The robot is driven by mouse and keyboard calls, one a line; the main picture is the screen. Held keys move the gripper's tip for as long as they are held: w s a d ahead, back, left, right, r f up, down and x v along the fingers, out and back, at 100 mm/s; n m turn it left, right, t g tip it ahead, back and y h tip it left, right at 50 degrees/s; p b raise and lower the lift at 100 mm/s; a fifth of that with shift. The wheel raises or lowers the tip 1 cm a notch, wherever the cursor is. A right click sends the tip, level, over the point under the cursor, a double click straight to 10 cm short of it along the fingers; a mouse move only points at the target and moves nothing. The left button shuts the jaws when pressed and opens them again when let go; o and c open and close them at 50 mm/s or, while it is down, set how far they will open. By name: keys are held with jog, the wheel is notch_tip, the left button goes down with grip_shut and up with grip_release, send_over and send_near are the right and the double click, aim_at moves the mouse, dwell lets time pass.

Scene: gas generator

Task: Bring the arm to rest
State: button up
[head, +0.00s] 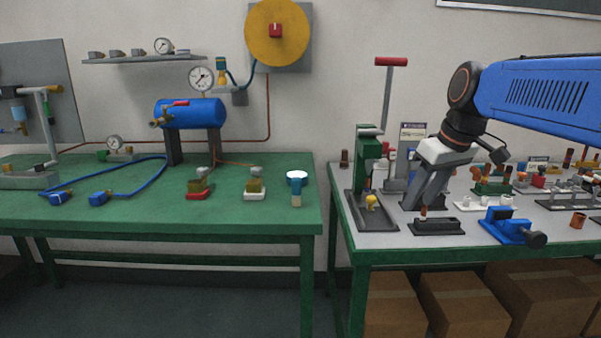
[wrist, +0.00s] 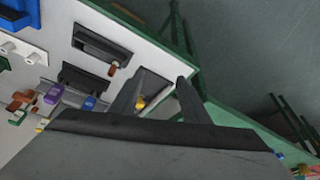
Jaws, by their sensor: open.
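My blue arm (head: 545,95) reaches in from the right over the right-hand bench. My gripper (head: 425,195) points down and slightly left above the bench, beside the green lever press (head: 367,160). In the wrist view my gripper (wrist: 157,90) has its two dark fingers apart, with nothing held between them. A small yellow part (wrist: 140,102) shows beyond the fingers, in a dark tray. The same yellow part (head: 371,201) sits at the press base in the head view. I cannot tell how far the fingertips are above the bench.
A black holder (head: 437,227) and a blue vise (head: 512,228) stand near the bench's front edge. Several fittings and racks fill the bench to the right. A green bench (head: 130,215) with a blue tank (head: 192,113) stands left, across a gap. Cardboard boxes (head: 465,303) sit below.

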jog(key=s+d+f+m+t+h, duration=0.1)
jog(key=s+f+m, duration=0.4)
jog(key=s+f, duration=1.5)
jog(key=s, duration=0.2)
jog(key=shift+s+d+h, duration=0.3)
jog(key=shift+d+h, duration=0.1)
